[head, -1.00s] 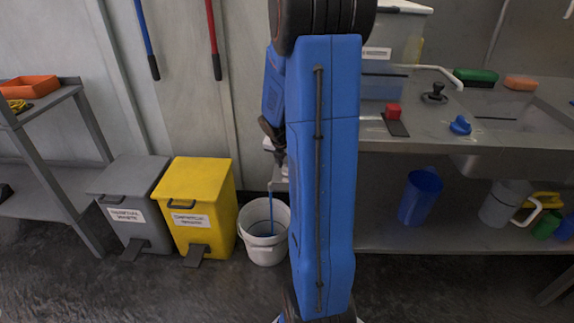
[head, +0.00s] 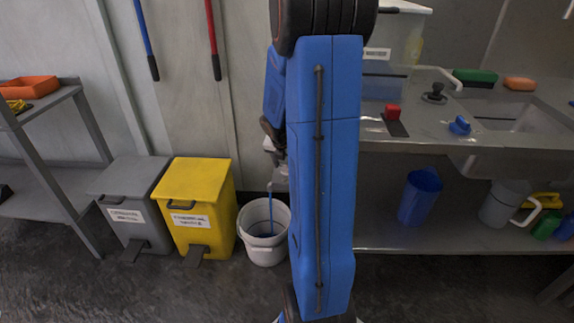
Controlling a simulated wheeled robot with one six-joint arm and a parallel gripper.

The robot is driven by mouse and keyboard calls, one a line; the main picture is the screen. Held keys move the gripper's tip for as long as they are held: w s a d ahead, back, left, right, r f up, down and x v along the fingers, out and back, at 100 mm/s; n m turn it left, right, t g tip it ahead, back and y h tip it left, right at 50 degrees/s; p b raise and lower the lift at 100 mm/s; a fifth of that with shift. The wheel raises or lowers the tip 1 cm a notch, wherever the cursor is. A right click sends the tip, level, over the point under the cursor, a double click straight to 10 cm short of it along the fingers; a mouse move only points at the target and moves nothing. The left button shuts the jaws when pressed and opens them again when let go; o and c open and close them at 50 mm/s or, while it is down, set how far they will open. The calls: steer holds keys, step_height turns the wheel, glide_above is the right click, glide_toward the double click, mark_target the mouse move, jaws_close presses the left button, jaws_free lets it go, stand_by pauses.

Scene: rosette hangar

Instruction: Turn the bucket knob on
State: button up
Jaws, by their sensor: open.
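A white bucket (head: 265,250) stands on the floor right of the yellow bin, with a thin blue stick or tube inside it. A small light-coloured fitting (head: 281,172) above the bucket shows partly behind my blue arm; I cannot tell if it is the bucket knob. A blue knob (head: 459,126) and a red knob (head: 393,112) sit on the counter to the right. My gripper (head: 274,140) shows as a dark shape at the left edge of my arm, above the bucket and close to the fitting. It is open, its fingertips partly hidden by my arm.
A grey bin (head: 133,205) and a yellow bin (head: 197,205) stand left of the bucket. A steel counter (head: 435,138) with a sink (head: 510,118) is at right, a blue jug (head: 420,197) on its lower shelf. Open floor lies in front.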

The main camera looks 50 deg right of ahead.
steer(key=v, duration=1.7)
steer(key=shift+r, duration=0.2)
steer(key=shift+a, duration=0.1)
